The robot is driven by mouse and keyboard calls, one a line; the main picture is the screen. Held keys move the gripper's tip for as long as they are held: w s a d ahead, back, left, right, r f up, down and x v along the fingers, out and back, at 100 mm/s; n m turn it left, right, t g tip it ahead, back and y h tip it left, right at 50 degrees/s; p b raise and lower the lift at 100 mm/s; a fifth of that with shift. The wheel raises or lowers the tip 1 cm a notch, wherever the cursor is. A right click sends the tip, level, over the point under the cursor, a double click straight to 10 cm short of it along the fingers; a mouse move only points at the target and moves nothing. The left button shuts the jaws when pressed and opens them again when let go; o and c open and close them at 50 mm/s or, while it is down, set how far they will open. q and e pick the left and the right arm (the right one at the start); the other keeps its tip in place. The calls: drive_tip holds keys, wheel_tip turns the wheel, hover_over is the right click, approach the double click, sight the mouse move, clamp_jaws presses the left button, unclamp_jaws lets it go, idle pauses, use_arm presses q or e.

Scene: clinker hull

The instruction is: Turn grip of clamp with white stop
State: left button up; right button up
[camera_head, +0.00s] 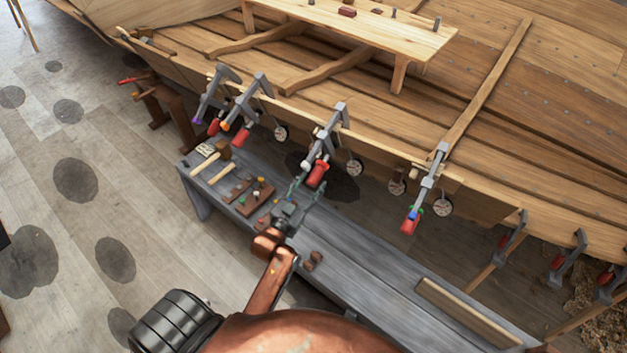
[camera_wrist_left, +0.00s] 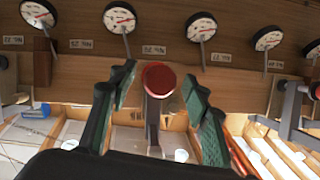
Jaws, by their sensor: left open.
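The clamp with the white stop (camera_head: 308,165) hangs on the plank edge in the middle of the head view. Its red grip (camera_head: 318,175) points down toward me. My left gripper (camera_head: 298,188) is open right at this grip. In the left wrist view, the round end of the red grip (camera_wrist_left: 160,78) sits between the two green-padded fingers of my left gripper (camera_wrist_left: 155,90), with a gap visible on both sides. I cannot tell how deep the grip is between them. My right gripper is not in view.
Other red-gripped clamps show purple (camera_head: 197,121), orange (camera_head: 225,125) and blue (camera_head: 413,213) stops. Round dials (camera_head: 354,167) hang along the plank. A grey bench (camera_head: 375,265) below holds mallets (camera_head: 205,163) and small parts.

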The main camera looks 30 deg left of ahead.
use_arm(q)
drive_tip(key=shift+w, duration=0.95)
drive_tip(key=shift+c, duration=0.3)
drive_tip(key=c, duration=1.1)
